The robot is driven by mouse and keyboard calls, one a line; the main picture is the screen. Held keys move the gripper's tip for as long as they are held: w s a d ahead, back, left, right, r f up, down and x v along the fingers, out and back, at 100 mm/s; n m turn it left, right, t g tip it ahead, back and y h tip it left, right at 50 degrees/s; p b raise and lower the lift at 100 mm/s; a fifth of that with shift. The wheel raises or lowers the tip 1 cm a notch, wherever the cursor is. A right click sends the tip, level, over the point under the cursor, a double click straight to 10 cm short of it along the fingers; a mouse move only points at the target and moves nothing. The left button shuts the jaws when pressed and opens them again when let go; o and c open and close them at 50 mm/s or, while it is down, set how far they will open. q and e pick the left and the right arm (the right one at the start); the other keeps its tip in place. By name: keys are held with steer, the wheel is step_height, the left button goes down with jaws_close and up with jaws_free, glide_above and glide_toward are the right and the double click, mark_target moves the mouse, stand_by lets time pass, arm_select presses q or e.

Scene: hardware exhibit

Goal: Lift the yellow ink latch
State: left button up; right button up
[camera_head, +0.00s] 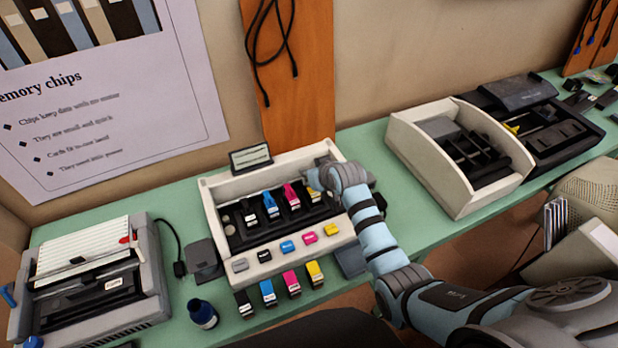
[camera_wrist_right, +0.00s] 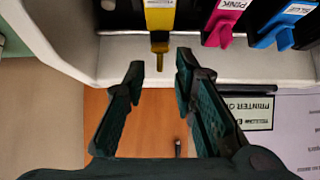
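The white ink printer (camera_head: 213,200) stands open on the green table, with a row of cartridges inside. In the head view the latch is mostly hidden behind my right gripper (camera_head: 322,180). My right gripper (camera_wrist_right: 161,65) is open, its fingertips on either side of the latch's end, with visible gaps. The pink latch (camera_wrist_right: 219,34) and blue latch (camera_wrist_right: 284,38) are beside it. My left gripper is not in view.
Coloured buttons (camera_head: 288,247) line the printer's front, with several loose cartridges (camera_head: 291,284) before it. A dark ink bottle (camera_head: 202,314) and another machine (camera_head: 88,290) are at left. A white unit (camera_head: 425,158) stands at right. A small sign (camera_head: 251,158) is behind the printer.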

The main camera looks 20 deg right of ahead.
steer(key=shift+x, duration=0.9)
steer(key=shift+s, duration=0.15)
steer(key=shift+r, duration=0.1)
